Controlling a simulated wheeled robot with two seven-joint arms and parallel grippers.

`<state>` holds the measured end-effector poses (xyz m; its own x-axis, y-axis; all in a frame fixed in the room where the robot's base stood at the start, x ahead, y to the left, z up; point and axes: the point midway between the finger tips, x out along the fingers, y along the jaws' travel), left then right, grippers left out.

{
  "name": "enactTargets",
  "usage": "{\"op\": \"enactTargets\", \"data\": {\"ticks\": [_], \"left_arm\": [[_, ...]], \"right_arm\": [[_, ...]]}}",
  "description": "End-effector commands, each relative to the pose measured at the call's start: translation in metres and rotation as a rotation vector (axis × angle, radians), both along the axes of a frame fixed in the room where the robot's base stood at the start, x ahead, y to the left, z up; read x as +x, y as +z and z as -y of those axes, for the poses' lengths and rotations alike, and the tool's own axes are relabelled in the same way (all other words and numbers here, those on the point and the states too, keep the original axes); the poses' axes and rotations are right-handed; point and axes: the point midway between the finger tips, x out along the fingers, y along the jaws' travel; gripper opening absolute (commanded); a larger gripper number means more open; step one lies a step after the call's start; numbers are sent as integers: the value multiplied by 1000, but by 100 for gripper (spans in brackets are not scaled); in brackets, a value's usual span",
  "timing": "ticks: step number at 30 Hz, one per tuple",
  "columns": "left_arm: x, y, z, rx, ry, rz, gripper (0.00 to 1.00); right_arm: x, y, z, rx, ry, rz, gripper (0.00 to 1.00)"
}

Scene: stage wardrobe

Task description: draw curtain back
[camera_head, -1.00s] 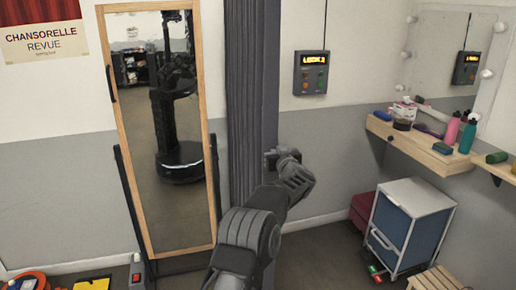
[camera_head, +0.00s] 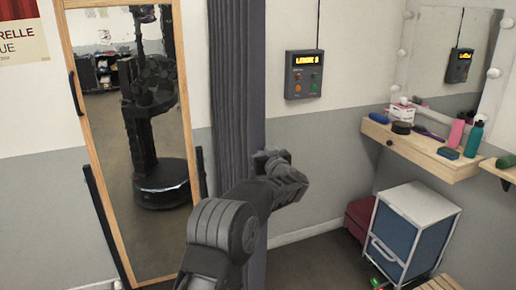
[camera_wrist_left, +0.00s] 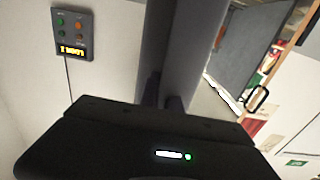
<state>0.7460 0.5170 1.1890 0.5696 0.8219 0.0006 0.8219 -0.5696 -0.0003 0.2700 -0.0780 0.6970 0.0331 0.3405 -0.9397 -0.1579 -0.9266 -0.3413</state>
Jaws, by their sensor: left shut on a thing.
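The dark grey curtain (camera_head: 230,90) hangs in vertical folds between the standing mirror and the wall panel. My left gripper (camera_head: 262,160) is at the curtain's right edge, around mid-height in the head view. It is shut on the curtain there; the exact grip is partly hidden by my own wrist. In the left wrist view, the gripper's two dark fingers (camera_wrist_left: 164,96) meet the grey curtain (camera_wrist_left: 190,50), which runs up from them. My right gripper is not in view.
A wood-framed mirror (camera_head: 93,150) stands left of the curtain and reflects me. A wall panel (camera_head: 303,75) with a lit display hangs to the right. A shelf (camera_head: 425,152) with bottles and a blue drawer unit (camera_head: 400,235) stand further right. Bare wall lies between.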

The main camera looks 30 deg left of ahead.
Motion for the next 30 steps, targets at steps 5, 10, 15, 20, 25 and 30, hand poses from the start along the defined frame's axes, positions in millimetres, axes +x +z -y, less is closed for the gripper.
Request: {"op": "enactTargets", "data": {"ticks": [5,10,15,20,25,30], "left_arm": [[0,-1,0,-2,0,-3,14],[0,-1,0,-1,0,-1,28],[0,0,0,-1,0,-1,29],[-1,-1,2,-1,-1,-1,29],[-9,-2,15,-1,-2,0,29],[-25,-3,38,-1,-4,0,29]], "right_arm": [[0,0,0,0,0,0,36],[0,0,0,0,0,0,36],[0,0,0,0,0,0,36],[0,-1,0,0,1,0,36],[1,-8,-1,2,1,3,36],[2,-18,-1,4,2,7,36]]}}
